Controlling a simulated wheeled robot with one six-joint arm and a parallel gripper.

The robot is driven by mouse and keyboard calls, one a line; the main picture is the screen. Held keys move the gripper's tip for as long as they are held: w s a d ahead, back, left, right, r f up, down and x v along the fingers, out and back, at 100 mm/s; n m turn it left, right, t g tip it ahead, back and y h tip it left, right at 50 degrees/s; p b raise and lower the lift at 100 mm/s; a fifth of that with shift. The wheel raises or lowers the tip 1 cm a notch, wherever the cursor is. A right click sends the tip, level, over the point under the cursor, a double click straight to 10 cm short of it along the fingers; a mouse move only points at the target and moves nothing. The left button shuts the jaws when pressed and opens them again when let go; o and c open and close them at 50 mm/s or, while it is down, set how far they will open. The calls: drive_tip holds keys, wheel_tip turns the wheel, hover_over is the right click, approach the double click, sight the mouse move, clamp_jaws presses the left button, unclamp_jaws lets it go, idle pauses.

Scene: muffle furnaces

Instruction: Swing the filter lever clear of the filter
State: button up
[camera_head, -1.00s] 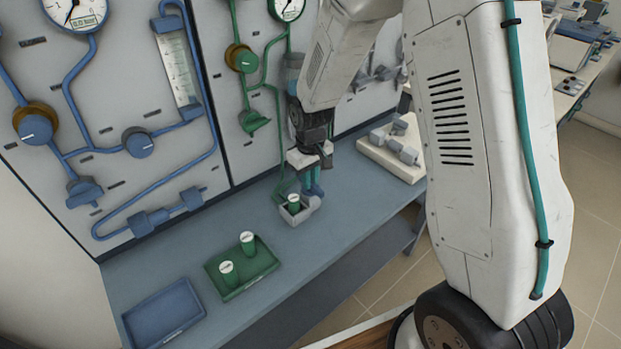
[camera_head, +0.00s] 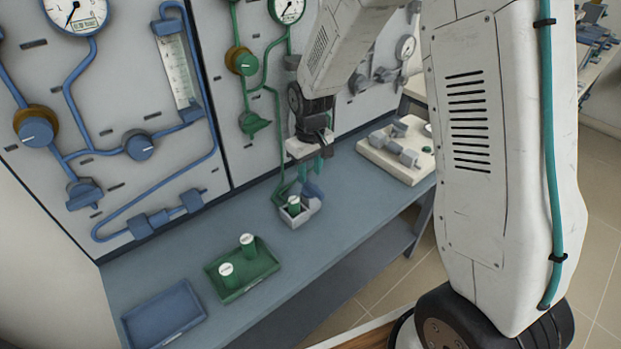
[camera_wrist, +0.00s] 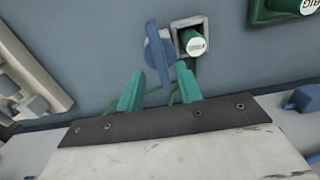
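The filter (camera_head: 294,204) is a green cylinder with a white labelled top, standing in a small pale grey holder (camera_head: 300,219) on the bench. The filter also shows in the wrist view (camera_wrist: 192,42). The blue filter lever (camera_head: 313,190) is beside the filter, on its right in the head view. In the wrist view the lever (camera_wrist: 158,50) is left of the filter, and the filter's top is uncovered. My gripper (camera_head: 314,168) is above the lever. In the wrist view its teal fingers (camera_wrist: 157,78) are apart with nothing held between them; the lever appears beyond the tips.
A green tray (camera_head: 233,290) with two green cylinders and an empty blue tray (camera_head: 165,315) lie on the bench to the left. A pale block with grey fittings (camera_head: 398,165) sits to the right. The panel with pipes and gauges (camera_head: 110,190) rises behind.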

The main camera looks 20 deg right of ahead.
sight(315, 192)
drive_tip(key=shift+r, duration=2)
drive_tip(key=s, duration=0.2)
drive_tip(key=s+g, duration=0.1)
drive_tip(key=shift+s+d+f+m, duration=0.1)
drive_tip(key=shift+f+m, duration=0.2)
drive_tip(key=s+d+r+m+t, duration=0.1)
drive_tip(key=s+r, duration=0.8)
drive_tip(key=s, duration=0.4)
drive_tip(key=s+d+r+m+t, duration=0.1)
drive_tip(key=s+d+r, duration=0.1)
drive_tip(key=s+r, duration=0.8)
drive_tip(key=shift+s+m, duration=0.4)
drive_tip(key=shift+s, duration=1.7)
drive_tip(key=shift+d, duration=0.1)
